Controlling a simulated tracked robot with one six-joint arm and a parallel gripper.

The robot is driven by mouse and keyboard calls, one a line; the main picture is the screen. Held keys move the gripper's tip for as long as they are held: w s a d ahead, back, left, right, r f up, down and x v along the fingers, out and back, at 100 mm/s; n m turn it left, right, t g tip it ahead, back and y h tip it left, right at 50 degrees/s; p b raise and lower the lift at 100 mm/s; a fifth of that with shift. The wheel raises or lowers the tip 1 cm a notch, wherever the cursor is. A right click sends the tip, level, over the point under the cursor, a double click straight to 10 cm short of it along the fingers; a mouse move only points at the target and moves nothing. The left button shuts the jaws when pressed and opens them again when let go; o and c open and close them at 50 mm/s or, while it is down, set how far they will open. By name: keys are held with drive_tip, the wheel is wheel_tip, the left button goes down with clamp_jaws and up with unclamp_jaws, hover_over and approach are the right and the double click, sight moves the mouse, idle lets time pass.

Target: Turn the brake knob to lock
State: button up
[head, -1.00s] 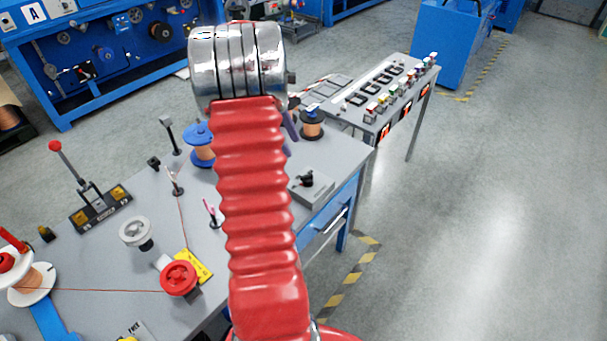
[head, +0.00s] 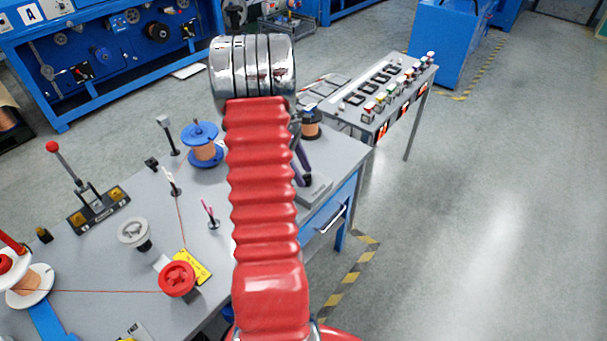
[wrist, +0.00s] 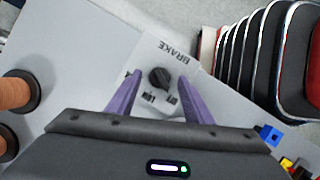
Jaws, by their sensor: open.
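The brake knob (wrist: 159,78) is a black round knob on a light grey box (head: 318,188) marked BRAKE, near the right edge of the workbench. In the wrist view the purple fingers of my gripper (wrist: 160,75) are apart, one on each side of the knob, with nothing clamped between them. I cannot tell from this view how high the fingertips are above the box. In the head view my red arm and purple fingers hide much of the knob and part of the box.
A copper spool (head: 311,125) and a blue-flanged spool (head: 202,145) stand behind the box. A control desk (head: 375,90) stands behind.

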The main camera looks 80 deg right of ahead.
drive_tip(key=shift+s+f, duration=0.3)
drive_tip(key=shift+f, duration=0.35)
drive_tip(key=shift+c, duration=0.4)
drive_tip(key=c, duration=0.9)
drive_tip(key=shift+c, duration=0.2)
